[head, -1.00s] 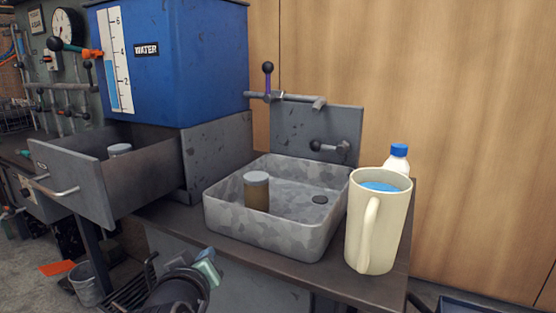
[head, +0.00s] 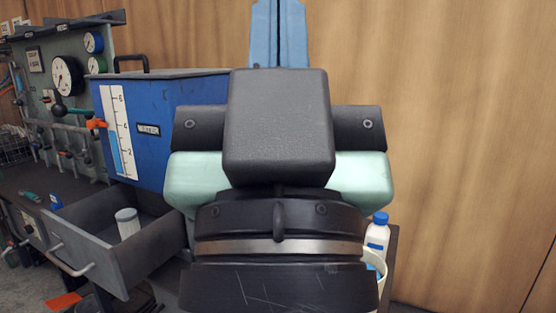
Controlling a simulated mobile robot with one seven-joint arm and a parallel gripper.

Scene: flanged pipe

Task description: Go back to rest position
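My gripper (head: 278,22) is raised close in front of the head camera and fills the middle of the view. Its dark and mint-green body shows from behind, with the fingers pointing up. The two blue fingers lie side by side with only a thin dark line between them, and nothing shows held in them. The fingertips reach the top edge of the picture. The gripper and wrist hide the sink, the tap and most of the mug (head: 374,262), of which only a bit of rim and blue contents shows.
A blue water tank (head: 185,105) stands behind left. Below it an open drawer (head: 92,245) holds a white-capped container (head: 128,223). A blue-capped white bottle (head: 378,232) stands right of my wrist. A gauge panel (head: 70,100) is far left. The wooden wall at right is clear.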

